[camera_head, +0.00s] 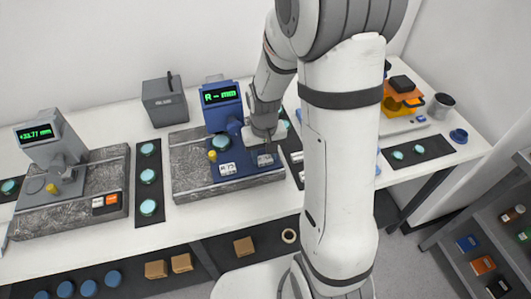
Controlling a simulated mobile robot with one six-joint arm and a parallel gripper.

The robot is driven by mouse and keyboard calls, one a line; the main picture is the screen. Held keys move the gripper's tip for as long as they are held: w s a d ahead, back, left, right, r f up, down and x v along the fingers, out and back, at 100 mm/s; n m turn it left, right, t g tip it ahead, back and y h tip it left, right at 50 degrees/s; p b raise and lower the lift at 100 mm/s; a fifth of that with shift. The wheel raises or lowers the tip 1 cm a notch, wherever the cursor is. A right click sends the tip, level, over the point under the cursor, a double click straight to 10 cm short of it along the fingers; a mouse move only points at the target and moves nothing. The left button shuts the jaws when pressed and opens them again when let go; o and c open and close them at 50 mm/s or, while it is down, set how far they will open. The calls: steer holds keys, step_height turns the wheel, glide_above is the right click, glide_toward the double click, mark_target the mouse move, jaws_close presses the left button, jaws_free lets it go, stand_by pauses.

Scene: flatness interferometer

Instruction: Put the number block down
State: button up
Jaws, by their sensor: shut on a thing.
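My gripper (266,146) points down over the right part of the blue instrument's base, shut on a small grey number block (265,160). The block is at or just above the blue base; I cannot tell whether it touches. Its marking is too small to read. A second, pale number block (228,169) lies to the left on the same base, with dark figures on it. The blue instrument (223,110) has a green display and stands on a grey stone plate (190,176). The jaws are small and partly hidden by my wrist.
A grey gauge (50,150) with a green display stands on another stone plate at left. A dark strip with teal discs (148,176) lies between the plates. A grey box (165,100) stands behind. My arm hides much of the table's right half.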

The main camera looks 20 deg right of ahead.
mark_target(264, 158)
steer(key=o, duration=0.9)
steer(key=shift+o, duration=0.2)
step_height(264, 158, up, 12)
steer(key=s+r+t, duration=0.1)
steer(key=s+r, duration=0.2)
steer(key=s, duration=0.4)
steer(key=s+r+t, duration=0.2)
steer(key=s+r, duration=0.1)
steer(key=s, duration=0.4)
steer(key=shift+s+d+r, duration=0.15)
steer(key=shift+s+d, duration=0.05)
steer(key=shift+s, duration=0.05)
